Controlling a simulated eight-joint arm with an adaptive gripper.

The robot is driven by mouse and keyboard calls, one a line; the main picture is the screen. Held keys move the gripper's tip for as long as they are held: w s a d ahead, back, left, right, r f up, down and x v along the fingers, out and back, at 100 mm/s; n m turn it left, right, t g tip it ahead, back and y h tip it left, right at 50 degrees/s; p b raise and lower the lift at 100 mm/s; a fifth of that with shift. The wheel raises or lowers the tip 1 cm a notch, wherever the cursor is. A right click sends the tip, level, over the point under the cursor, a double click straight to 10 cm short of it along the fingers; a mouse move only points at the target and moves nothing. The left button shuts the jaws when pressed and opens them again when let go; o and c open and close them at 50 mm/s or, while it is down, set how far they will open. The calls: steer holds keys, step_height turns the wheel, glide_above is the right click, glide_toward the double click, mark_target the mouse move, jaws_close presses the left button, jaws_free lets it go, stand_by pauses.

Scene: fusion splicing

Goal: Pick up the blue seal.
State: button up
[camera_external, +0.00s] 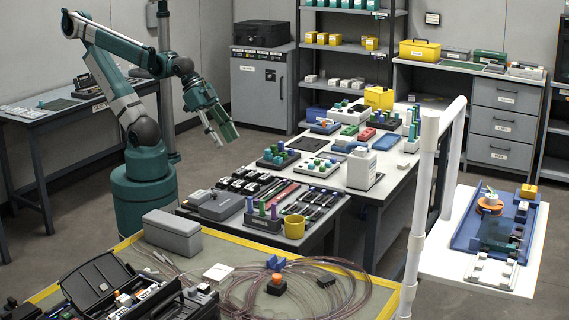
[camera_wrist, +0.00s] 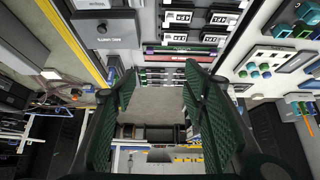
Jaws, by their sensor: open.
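My gripper (camera_external: 226,138) is open and empty, held in the air left of the workbench's trays. In the wrist view its two green fingers (camera_wrist: 157,78) are wide apart, with nothing between them. I cannot tell for certain which small piece is the blue seal. A dark tray (camera_external: 278,164) with blue and green caps sits on the bench, to the right of and below my gripper. A pale tray (camera_external: 318,174) with green and blue caps stands beside it. In the wrist view, small caps in blue and green (camera_wrist: 265,70) show at the right, outside the fingers.
Several dark tools and a yellow cup (camera_external: 294,227) crowd the nearer bench. A grey box (camera_external: 172,233) and coiled tubing (camera_external: 330,290) lie on the front table. The air around my gripper looks clear.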

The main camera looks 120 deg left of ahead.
steer(key=shift+w+r, duration=0.1)
steer(key=shift+r, duration=0.05)
steer(key=w+d+r+m+g+p, duration=0.1)
steer(key=w+d+r+m+p, duration=0.2)
steer(key=w, duration=0.5)
steer(key=w+d+r+m+g+p, duration=0.1)
steer(key=w+d+m, duration=0.2)
steer(key=w+d, duration=0.4)
steer(key=w+d+r+m+g+p, duration=0.2)
steer(key=w+d+r+m+p, duration=0.1)
steer(key=w, duration=0.7)
steer(key=w+d+f+m+g+p, duration=0.1)
steer(key=w+d+f+m+p, duration=0.1)
steer(key=w+d+f, duration=0.3)
steer(key=w+d+f+m+g+p, duration=0.1)
steer(key=w+d+f+m, duration=0.3)
steer(key=d, duration=0.5)
steer(key=w+d+f+m+g+p, duration=0.1)
steer(key=w+d+f+m+p, duration=0.1)
steer(key=w+d+f, duration=0.5)
steer(key=shift+w+f+m+p, duration=0.25)
steer(key=shift+w+f, duration=0.15)
steer(key=shift+f, duration=0.2)
steer(key=shift+w+f+m+p, duration=0.2)
steer(key=shift+w+f, duration=0.15)
steer(key=shift+f, duration=0.2)
steer(key=shift+f, duration=0.1)
